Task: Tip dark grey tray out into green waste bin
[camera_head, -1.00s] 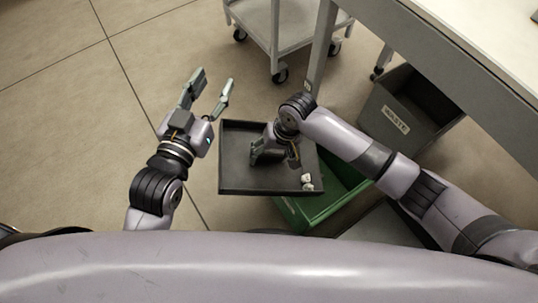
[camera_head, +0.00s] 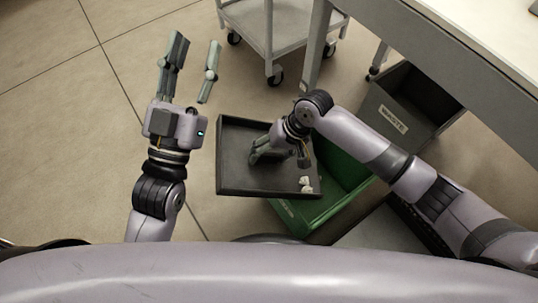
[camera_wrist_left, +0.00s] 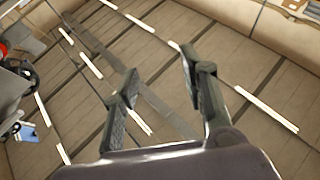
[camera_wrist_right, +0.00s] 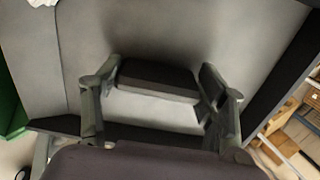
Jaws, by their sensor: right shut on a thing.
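The dark grey tray (camera_head: 232,160) is held over the left part of the green waste bin (camera_head: 345,196) in the head view. Small crumpled white pieces (camera_head: 305,185) lie in its near right corner; one also shows at the top left of the right wrist view (camera_wrist_right: 42,3). My right gripper (camera_head: 277,158) is over the tray, its fingers shut on a dark block-like part of it (camera_wrist_right: 157,78). My left gripper (camera_head: 190,70) is open and empty, left of the tray and above the floor.
A dark grey bin with a waste label (camera_head: 392,118) stands behind the green bin at the right. A white-topped table (camera_head: 480,50) is at the upper right. A wheeled cart (camera_head: 285,40) stands at the back. The floor (camera_head: 60,120) at left is clear.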

